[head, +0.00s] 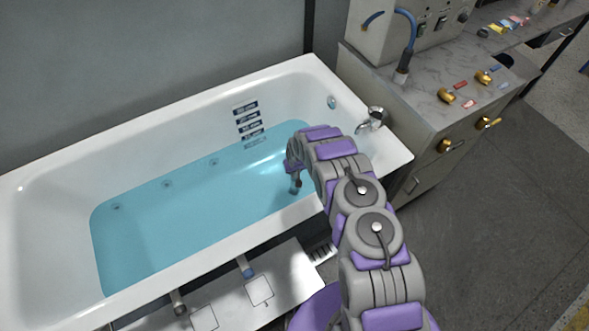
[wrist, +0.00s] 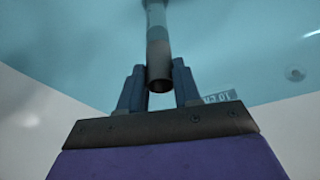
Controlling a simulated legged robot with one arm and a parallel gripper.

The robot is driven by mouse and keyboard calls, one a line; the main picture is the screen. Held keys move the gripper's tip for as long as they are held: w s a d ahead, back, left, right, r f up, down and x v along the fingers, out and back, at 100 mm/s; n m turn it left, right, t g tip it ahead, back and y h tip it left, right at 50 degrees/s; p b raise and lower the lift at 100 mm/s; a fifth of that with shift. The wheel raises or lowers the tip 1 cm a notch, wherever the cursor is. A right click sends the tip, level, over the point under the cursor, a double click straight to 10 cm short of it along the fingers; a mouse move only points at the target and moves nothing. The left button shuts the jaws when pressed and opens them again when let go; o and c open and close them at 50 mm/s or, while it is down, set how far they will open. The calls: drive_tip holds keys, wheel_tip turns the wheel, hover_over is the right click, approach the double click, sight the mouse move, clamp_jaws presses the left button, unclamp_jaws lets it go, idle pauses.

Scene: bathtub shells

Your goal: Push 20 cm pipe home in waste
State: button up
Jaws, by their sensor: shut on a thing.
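The bathtub (head: 30,215) holds clear blue water (head: 165,235). My gripper (head: 295,177) is low over the water at the tub's right end, by the near wall. In the wrist view my gripper (wrist: 158,74) is shut on a grey pipe (wrist: 157,40). The pipe's open end sits between the fingers, and the pipe runs away from them toward the water. In the head view only a short piece of the pipe (head: 295,189) shows below the fingers. The waste cannot be made out in either view, so I cannot tell how the pipe's far end sits.
Depth labels (head: 247,122) are on the far wall. A tap (head: 372,118) stands on the right rim, beside a cluttered counter (head: 425,85).

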drive_tip(key=shift+f, duration=0.3)
drive_tip(key=o, duration=1.1)
drive_tip(key=shift+r, duration=0.1)
drive_tip(key=p+v, duration=0.7)
drive_tip(key=v, duration=1)
drive_tip(key=shift+a+r, duration=0.1)
